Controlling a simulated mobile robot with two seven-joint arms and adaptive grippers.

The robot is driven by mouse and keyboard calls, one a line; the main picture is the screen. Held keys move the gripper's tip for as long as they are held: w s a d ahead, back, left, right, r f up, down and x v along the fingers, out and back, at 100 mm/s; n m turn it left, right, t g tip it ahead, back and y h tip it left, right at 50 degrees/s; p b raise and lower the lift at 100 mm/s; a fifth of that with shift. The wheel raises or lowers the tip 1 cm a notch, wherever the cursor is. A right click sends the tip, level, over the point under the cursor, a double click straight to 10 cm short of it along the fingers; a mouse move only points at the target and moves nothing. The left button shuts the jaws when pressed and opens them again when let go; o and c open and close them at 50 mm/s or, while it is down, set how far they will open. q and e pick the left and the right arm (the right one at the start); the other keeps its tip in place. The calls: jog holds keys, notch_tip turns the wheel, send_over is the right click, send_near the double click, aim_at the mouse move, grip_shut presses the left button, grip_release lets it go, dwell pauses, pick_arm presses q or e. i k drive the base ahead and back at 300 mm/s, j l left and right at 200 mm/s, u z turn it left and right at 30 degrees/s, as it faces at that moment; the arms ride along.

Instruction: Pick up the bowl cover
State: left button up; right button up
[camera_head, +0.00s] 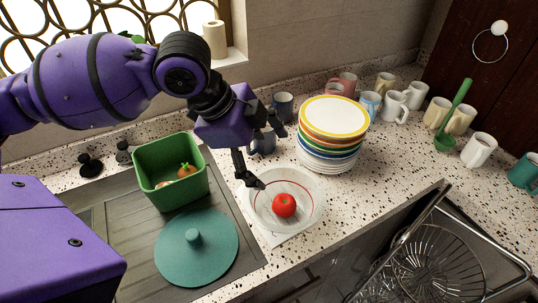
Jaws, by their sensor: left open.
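A round teal cover (212,254) with a knob on top lies flat on the grey drainboard at the lower left. A pale, shallow bowl (262,212) with a red ring stands on the counter to its right. A red tomato (284,205) shows inside the bowl's outline. My left gripper (268,158) is open, with its fingers spread above and behind the bowl. One fingertip is close to the bowl's back left rim; I cannot tell whether it touches. No gripper is at the teal cover. My right gripper is not in view.
A green bin (180,198) with orange items stands behind the teal cover. A stack of coloured plates (333,118) is behind right of the bowl. Several mugs line the back right counter. A sink with a wire rack (425,265) is at the lower right.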

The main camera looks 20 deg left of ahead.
aim_at(196, 247)
jog(key=k+l, duration=0.25)
jog(key=k, duration=0.25)
jog(key=k+l, duration=0.25)
jog(key=k, duration=0.2)
